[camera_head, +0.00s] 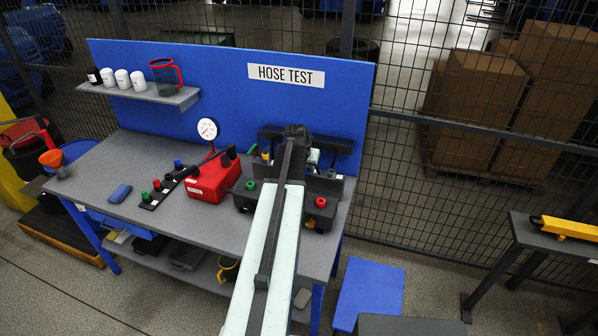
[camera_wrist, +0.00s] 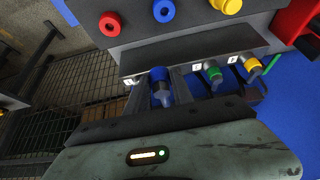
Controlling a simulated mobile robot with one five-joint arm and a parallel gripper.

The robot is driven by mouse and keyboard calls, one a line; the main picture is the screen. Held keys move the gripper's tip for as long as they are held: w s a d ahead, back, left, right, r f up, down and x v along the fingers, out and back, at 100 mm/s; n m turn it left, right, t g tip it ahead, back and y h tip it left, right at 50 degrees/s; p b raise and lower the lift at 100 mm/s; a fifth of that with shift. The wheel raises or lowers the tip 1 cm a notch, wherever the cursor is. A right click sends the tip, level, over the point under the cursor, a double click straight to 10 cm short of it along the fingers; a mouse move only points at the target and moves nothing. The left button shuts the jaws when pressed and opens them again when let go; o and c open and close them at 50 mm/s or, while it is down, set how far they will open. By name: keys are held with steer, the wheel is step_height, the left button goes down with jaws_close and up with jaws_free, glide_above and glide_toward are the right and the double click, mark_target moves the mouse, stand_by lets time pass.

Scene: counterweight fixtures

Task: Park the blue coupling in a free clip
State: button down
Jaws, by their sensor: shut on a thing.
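My gripper (camera_wrist: 162,92) is shut on the blue coupling (camera_wrist: 159,76), which sits between its two dark fingers in the wrist view. The coupling is close to a grey clip rail (camera_wrist: 178,65) with small numbered labels. A green coupling (camera_wrist: 212,72) and a yellow coupling (camera_wrist: 252,66) are at the rail to the right of the blue one. I cannot tell whether the blue coupling touches the rail or is in a clip. In the head view my arm hides the gripper tips and the blue coupling.
A dark block with a red ring (camera_wrist: 110,24), a blue ring (camera_wrist: 164,11) and a yellow knob (camera_wrist: 227,5) is near the rail. A red gauge box (camera_head: 212,177) stands left of my arm on the grey bench (camera_head: 115,150). A blue back panel (camera_head: 235,80) rises behind.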

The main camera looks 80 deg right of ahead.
steer(key=s+d, duration=0.9)
steer(key=d, duration=0.1)
steer(key=shift+s+d, duration=0.15)
steer(key=shift+f, duration=0.1)
steer(key=shift+f+b, duration=0.65)
steer(key=shift+b, duration=0.05)
stand_by(0.3)
steer(key=shift+f+b, duration=1.45)
steer(key=shift+f, duration=0.05)
steer(key=shift+f+b, duration=0.8)
steer(key=shift+f, duration=0.1)
